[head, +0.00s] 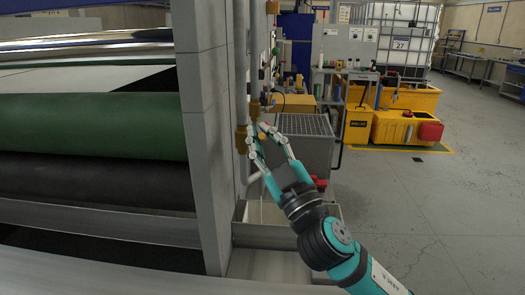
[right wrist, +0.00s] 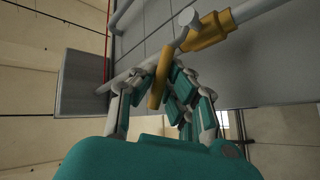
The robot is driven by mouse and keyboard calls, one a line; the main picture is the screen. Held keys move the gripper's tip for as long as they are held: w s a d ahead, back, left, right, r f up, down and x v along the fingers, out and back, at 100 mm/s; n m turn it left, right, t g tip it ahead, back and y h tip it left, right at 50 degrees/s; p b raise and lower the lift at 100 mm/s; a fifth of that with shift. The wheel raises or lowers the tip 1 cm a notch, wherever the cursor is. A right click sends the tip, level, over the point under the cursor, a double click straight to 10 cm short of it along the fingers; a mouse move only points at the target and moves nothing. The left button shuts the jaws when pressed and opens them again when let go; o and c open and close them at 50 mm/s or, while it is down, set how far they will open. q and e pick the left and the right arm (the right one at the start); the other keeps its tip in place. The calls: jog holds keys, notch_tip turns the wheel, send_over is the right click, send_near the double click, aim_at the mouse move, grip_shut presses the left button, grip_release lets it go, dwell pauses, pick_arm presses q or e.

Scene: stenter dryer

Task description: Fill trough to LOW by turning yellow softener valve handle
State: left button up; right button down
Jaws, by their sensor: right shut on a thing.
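The yellow valve handle (right wrist: 158,80) stands between the fingers of my right gripper (right wrist: 165,95) in the right wrist view. It joins a brass valve body (right wrist: 207,33) on a grey pipe. In the head view my right gripper (head: 263,138) is shut on the handle, beside the brass valve (head: 241,140) on the vertical pipe; the fingers hide most of the handle. Below it is a light grey trough (head: 247,212), partly hidden by my arm. I cannot make out its liquid level or a LOW mark. My left gripper is not in view.
A grey panel (head: 205,120) stands just left of the pipes, with the dryer's green roller (head: 90,125) beyond it. A second brass fitting (head: 254,108) is close by. A grate-topped grey box (head: 305,125) stands behind my gripper. Open floor (head: 450,210) lies to the right.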

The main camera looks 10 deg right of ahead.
dwell(0.3)
jog(key=c, duration=1.3)
grip_release()
jog(key=shift+s+d+f, duration=0.1)
jog(key=v, duration=1.2)
